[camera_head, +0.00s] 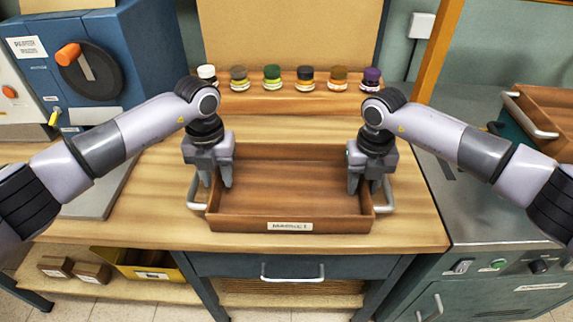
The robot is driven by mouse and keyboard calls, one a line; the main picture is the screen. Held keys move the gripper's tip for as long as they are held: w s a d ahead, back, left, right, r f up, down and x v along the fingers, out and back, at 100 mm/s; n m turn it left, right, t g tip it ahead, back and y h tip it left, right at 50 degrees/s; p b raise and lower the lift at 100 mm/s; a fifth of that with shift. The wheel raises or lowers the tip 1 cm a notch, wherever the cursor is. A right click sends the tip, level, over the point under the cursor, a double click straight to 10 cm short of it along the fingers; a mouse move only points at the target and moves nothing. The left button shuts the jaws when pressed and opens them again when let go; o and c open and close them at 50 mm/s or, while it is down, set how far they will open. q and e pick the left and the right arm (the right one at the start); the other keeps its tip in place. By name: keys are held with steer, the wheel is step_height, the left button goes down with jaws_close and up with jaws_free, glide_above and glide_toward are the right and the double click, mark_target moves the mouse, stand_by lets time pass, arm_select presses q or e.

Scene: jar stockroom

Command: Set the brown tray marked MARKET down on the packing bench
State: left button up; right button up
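The brown tray marked MARKET (290,225) is empty and level, and appears to rest on the wooden packing bench (412,222) near its front edge. Its white label faces front, and a metal handle sticks out at each short end. My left gripper (216,182) is at the tray's left end, pointing down, its fingers spread with a gap near the left wall and handle (192,194). My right gripper (365,187) is at the right end in the same pose, fingers apart near the right handle (388,194). Both grippers partly hide the end walls.
Several small jars (272,77) with coloured lids stand in a row at the back of the bench. A blue machine (130,50) is on the left. A metal cabinet (480,205) with another brown tray (555,115) is on the right. A yellow bin (125,262) sits below.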

arm_select(q)
step_height(320, 180, up, 10)
steer(key=shift+r, duration=0.1)
arm_select(e)
steer(key=shift+r, duration=0.1)
step_height(320, 180, up, 12)
steer(key=shift+f, duration=0.1)
stand_by(0.3)
arm_select(q)
steer(key=shift+s, duration=0.1)
arm_select(e)
steer(key=shift+s, duration=0.1)
